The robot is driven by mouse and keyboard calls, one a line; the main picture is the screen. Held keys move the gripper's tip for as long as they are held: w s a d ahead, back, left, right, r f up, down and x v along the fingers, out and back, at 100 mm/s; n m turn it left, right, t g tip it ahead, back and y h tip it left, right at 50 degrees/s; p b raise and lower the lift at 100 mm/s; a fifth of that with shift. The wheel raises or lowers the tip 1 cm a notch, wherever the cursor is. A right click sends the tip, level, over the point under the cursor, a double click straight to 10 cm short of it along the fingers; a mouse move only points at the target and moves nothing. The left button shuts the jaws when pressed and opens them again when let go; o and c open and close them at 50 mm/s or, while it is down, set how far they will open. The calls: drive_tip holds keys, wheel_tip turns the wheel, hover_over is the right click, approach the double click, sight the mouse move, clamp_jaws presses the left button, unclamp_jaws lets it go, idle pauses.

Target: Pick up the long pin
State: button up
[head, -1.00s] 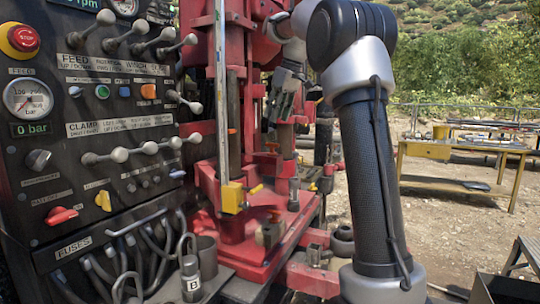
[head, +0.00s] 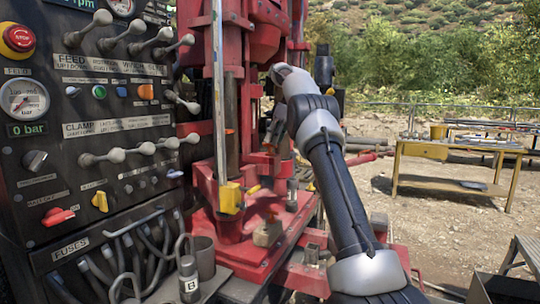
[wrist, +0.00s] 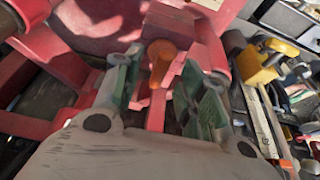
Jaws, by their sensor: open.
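My gripper (head: 273,138) is open and empty and hangs in front of the red rig frame (head: 232,225). In the wrist view its two green-padded fingers (wrist: 160,80) stand apart. An orange-topped piece (wrist: 161,50) shows between and beyond the fingertips, with no visible contact. It may be the long pin; its lower part is hidden or foreshortened. I cannot tell for sure which piece is the long pin.
The control panel (head: 100,150) with levers fills the left. A yellow clamp block (head: 230,198) sits on an upright silver rail close to my gripper. A grey cup (head: 202,258) and a bottle marked B (head: 189,280) stand in front. A yellow table (head: 455,150) is behind right.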

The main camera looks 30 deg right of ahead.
drive_tip(key=x, duration=0.3)
drive_tip(key=shift+w+a+f, duration=0.15)
drive_tip(key=shift+a+f, duration=0.05)
drive_tip(key=shift+f, duration=0.1)
drive_tip(key=shift+c, duration=0.2)
clamp_jaws()
